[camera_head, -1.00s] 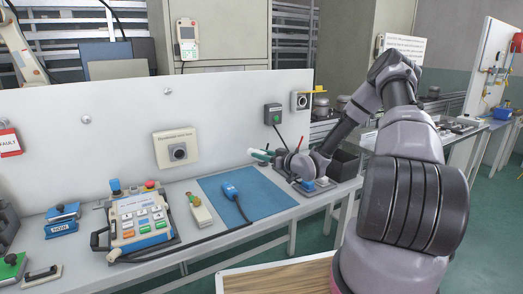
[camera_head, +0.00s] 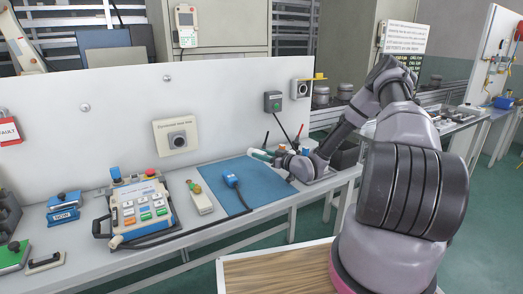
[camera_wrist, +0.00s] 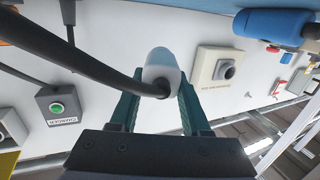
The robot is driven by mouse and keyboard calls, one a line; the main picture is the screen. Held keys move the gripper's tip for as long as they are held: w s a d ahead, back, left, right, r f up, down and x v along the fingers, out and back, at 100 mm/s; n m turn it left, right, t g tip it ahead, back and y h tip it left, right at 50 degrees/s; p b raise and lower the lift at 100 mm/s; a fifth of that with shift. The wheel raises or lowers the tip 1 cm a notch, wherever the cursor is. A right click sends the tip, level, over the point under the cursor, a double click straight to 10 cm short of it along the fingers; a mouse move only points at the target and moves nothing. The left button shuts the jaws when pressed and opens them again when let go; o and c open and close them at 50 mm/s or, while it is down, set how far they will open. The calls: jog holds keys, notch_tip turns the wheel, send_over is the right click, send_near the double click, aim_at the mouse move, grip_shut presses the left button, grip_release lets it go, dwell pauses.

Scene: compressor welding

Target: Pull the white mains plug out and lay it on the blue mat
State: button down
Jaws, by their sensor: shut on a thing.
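The white mains plug (camera_wrist: 160,64) is between the green fingers of my gripper (camera_wrist: 158,78) in the wrist view, with a thick black cable running from it to the upper left. My gripper (camera_head: 262,155) is shut on the plug. In the head view it is at the back right part of the blue mat (camera_head: 262,186), and the plug is too small to make out there. I cannot tell whether the plug touches the mat.
A blue connector (camera_head: 231,180) with a black cable lies on the mat's left part. A control pendant (camera_head: 140,208) and a small beige device (camera_head: 199,197) stand left of the mat. The white panel (camera_head: 220,110) rises behind. The mat's front right is clear.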

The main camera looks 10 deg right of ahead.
jog(key=shift+f, duration=0.25)
jog(key=shift+c, duration=1.4)
grip_release()
jog(key=shift+s+f, duration=0.1)
jog(key=v, duration=1)
jog(key=shift+s+d, duration=0.2)
